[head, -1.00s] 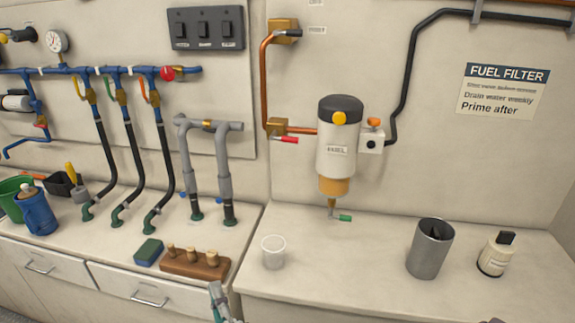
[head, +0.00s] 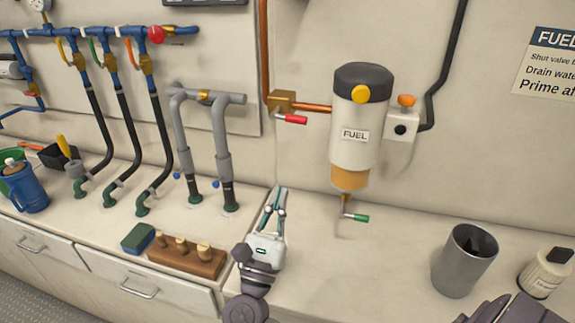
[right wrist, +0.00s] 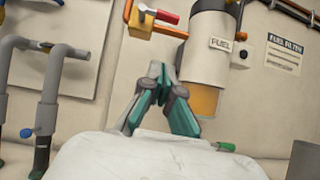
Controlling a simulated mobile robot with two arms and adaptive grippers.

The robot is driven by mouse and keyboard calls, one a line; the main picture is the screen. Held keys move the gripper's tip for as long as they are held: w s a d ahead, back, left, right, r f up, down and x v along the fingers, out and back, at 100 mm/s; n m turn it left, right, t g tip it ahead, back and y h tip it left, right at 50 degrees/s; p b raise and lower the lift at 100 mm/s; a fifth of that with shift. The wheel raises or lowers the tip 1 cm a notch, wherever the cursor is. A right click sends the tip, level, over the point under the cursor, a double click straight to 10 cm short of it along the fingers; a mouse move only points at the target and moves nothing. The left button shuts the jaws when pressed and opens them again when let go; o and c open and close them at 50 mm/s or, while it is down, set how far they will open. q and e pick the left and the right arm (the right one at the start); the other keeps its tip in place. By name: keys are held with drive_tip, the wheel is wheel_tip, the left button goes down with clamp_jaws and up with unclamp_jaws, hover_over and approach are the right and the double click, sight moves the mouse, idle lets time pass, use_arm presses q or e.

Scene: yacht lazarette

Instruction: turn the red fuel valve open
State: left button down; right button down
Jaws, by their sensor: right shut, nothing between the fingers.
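The fuel valve has a brass body (head: 282,101) on the copper line, left of the white fuel filter (head: 354,125). Its red lever (head: 293,118) points right and slightly down, just below the copper pipe. In the right wrist view the red lever (right wrist: 168,17) shows at the top, above the fingers. My right gripper (head: 278,192) is shut and empty, fingers pointing up. In the head view it is below the lever, apart from it. My left gripper is not in view.
A green-handled drain (head: 355,216) hangs under the filter. A grey cup (head: 465,260) and a bottle (head: 545,272) stand at right. A wooden block with pegs (head: 187,256) and grey pipes (head: 222,140) are at left. The counter below the filter is mostly clear.

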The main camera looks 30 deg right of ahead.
drive_tip(key=w+d+r+p, duration=0.4)
drive_tip(key=d+r+p, duration=0.2)
drive_tip(key=r, duration=0.3)
drive_tip(key=shift+w+d+p, duration=0.15)
drive_tip(key=shift+w+p, duration=0.15)
drive_tip(key=shift+w, duration=0.1)
drive_tip(key=shift+s+d+r+n+t+y+p, duration=0.1)
drive_tip(key=shift+r+n+t+y+p, duration=0.3)
drive_tip(key=shift+r+n, duration=0.4)
drive_tip(key=shift+f, duration=0.1)
